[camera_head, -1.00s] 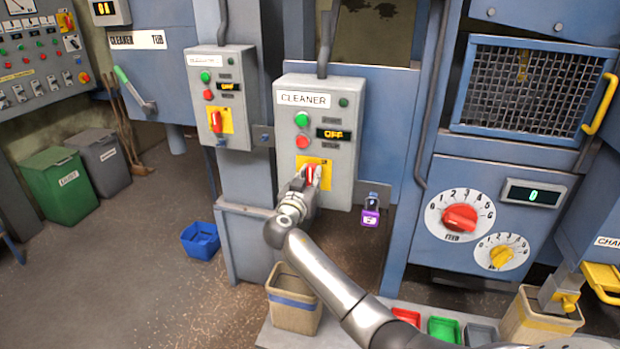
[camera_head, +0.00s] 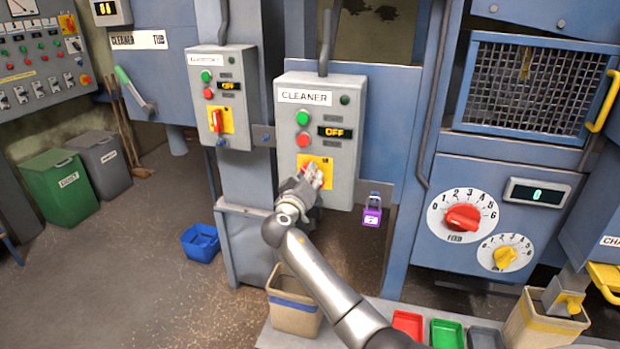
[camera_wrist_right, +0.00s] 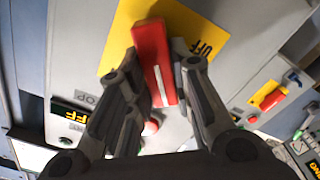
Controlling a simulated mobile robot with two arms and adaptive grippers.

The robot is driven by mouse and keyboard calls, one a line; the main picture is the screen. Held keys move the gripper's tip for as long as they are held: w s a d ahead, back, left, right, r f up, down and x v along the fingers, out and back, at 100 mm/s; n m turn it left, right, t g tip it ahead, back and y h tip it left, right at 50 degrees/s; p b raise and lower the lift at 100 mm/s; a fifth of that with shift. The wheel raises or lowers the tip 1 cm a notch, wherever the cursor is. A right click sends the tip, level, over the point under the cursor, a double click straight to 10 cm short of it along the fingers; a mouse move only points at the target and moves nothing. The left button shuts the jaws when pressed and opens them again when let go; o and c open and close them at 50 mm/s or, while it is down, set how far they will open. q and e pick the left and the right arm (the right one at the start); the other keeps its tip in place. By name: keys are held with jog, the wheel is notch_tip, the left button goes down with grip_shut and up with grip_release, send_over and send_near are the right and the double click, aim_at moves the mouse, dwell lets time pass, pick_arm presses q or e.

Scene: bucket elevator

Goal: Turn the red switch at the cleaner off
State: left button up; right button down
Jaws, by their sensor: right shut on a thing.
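The grey cleaner box (camera_head: 345,110) carries a CLEANER label, a green and a red button, and a display reading OFF. Its red switch (camera_wrist_right: 155,62) sits on a yellow plate (camera_wrist_right: 122,38) and has a white stripe along its handle. My right gripper (camera_head: 314,177) is at this plate, its fingers shut around the red switch handle. In the right wrist view the right gripper (camera_wrist_right: 157,70) has one finger on each side of the handle, which is turned at a slant to the plate. In the head view the fingers hide most of the switch. My left gripper is not in view.
A similar smaller box (camera_head: 222,125) with its own red switch is mounted to the left. A purple padlock (camera_head: 372,216) hangs at the lower right of the cleaner box. A beige bin (camera_head: 294,318) stands below. The feed dial (camera_head: 462,218) is farther right.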

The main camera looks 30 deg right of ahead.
jog(key=shift+w+a+f+n+p, duration=0.15)
jog(key=shift+n+p, duration=0.65)
jog(key=shift+n, duration=1.75)
jog(key=shift+s+d+f+n+p, duration=0.15)
jog(key=shift+n+p, duration=0.6)
jog(key=shift+n, duration=1.8)
jog(key=shift+w+a+f, duration=0.1)
jog(key=c, duration=1.3)
grip_release()
jog(key=shift+a, duration=0.1)
jog(key=v, duration=1.2)
